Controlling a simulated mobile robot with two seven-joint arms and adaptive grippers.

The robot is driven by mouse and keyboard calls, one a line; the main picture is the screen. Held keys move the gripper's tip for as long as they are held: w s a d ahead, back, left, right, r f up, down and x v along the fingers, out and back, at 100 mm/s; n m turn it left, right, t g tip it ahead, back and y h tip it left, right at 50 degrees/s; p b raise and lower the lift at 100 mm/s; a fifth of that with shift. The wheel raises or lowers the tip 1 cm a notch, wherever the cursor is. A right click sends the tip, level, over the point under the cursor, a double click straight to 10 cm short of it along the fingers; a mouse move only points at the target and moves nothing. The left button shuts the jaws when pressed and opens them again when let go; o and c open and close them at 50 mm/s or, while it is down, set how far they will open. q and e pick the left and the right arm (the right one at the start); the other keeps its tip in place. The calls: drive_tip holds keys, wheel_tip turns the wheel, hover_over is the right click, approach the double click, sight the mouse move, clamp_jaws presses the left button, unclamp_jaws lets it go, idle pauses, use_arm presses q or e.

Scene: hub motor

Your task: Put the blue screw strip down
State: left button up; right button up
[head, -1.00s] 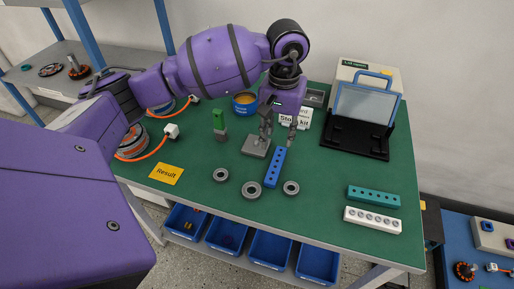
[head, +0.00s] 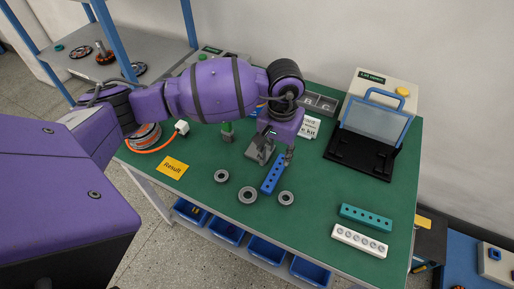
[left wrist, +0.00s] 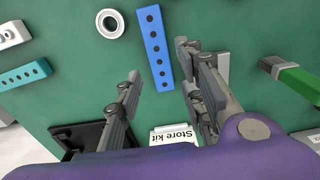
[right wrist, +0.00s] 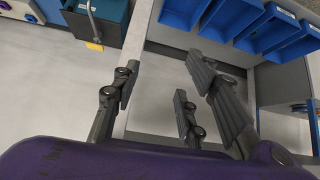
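The blue screw strip (head: 272,177) appears to lie flat on the green table, its far end by my left gripper (head: 275,154). In the left wrist view the strip (left wrist: 155,45) reaches from the top edge to between the fingers of the left gripper (left wrist: 160,90). These fingers stand wide apart, with a gap on both sides of the strip, so the gripper is open and not touching it there. My right gripper (right wrist: 158,90) is open and empty in the right wrist view, above the floor beside the table; it is not in the head view.
Several grey rings (head: 248,195) lie near the strip. A teal strip (head: 366,217) and a white strip (head: 359,240) lie at right. A black stand with a clear panel (head: 372,126) is at back right. The yellow Result label (head: 173,167) lies left. Open table lies between.

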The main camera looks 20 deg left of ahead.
sight(276, 171)
use_arm(q)
drive_tip(key=f, duration=0.3)
drive_tip(key=f+p, duration=0.1)
drive_tip(key=f, duration=0.2)
drive_tip(key=shift+s+d+f, duration=0.1)
drive_tip(key=shift+d+f, duration=0.05)
drive_tip(key=shift+d, duration=0.05)
drive_tip(key=shift+f, duration=0.3)
drive_tip(key=shift+c, duration=0.4)
clamp_jaws()
